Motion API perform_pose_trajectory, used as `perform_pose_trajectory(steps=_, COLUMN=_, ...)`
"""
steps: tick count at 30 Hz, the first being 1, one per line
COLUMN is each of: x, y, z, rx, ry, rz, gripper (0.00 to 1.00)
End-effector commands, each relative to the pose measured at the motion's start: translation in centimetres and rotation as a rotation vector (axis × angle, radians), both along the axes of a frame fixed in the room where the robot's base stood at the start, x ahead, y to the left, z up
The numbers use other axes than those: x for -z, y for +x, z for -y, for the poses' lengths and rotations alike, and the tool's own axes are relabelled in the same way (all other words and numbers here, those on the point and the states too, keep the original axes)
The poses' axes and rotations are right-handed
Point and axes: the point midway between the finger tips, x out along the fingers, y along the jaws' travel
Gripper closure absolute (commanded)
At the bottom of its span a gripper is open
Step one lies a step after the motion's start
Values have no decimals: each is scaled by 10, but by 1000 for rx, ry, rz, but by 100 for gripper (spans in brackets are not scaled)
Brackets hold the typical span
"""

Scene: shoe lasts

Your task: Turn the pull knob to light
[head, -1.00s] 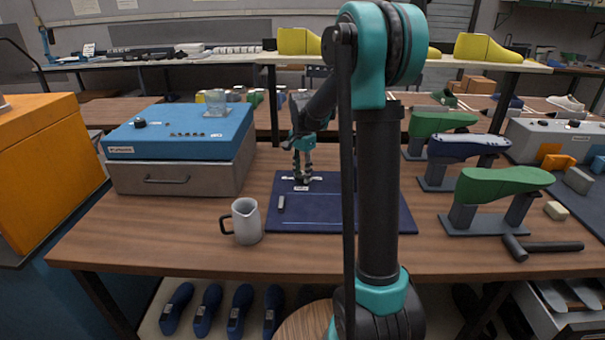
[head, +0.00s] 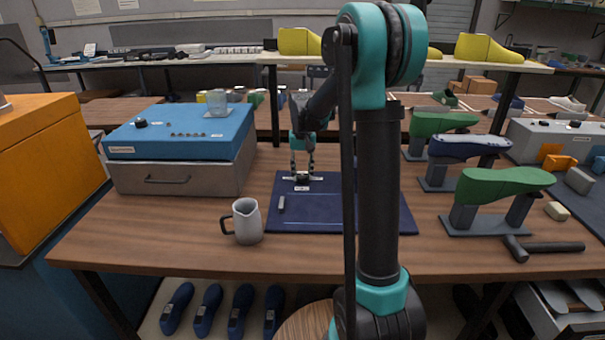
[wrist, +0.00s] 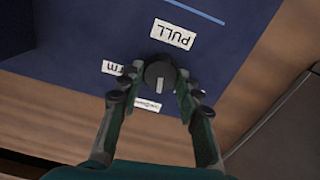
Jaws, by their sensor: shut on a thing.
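The pull knob (wrist: 160,75) is a small round dark knob with a pale pointer line, seen in the wrist view on a dark blue panel (wrist: 90,25). My gripper (wrist: 158,84) is shut on it, one finger on each side. The pointer line faces the bottom of the wrist view. A white PULL label (wrist: 173,34) lies above the knob. One label (wrist: 112,68) at its left and another (wrist: 147,104) below are partly hidden by a finger and not fully readable. In the head view my gripper (head: 302,168) reaches down at the back of the blue panel (head: 330,215).
A grey jug (head: 247,222) stands left of the panel. A blue-topped box (head: 185,135) is behind it. Green lasts (head: 505,183) and a dark blue last (head: 468,146) stand on supports at right, with a hammer (head: 545,246) in front. The table's front left is clear.

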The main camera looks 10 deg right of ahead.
Motion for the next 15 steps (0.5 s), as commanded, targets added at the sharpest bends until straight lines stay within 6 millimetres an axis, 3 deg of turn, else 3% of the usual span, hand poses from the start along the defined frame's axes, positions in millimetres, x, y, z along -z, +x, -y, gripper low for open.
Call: perform_pose_trajectory(steps=15, x=0, y=0, z=-2, rx=-484, ry=0, rz=1, gripper=95)
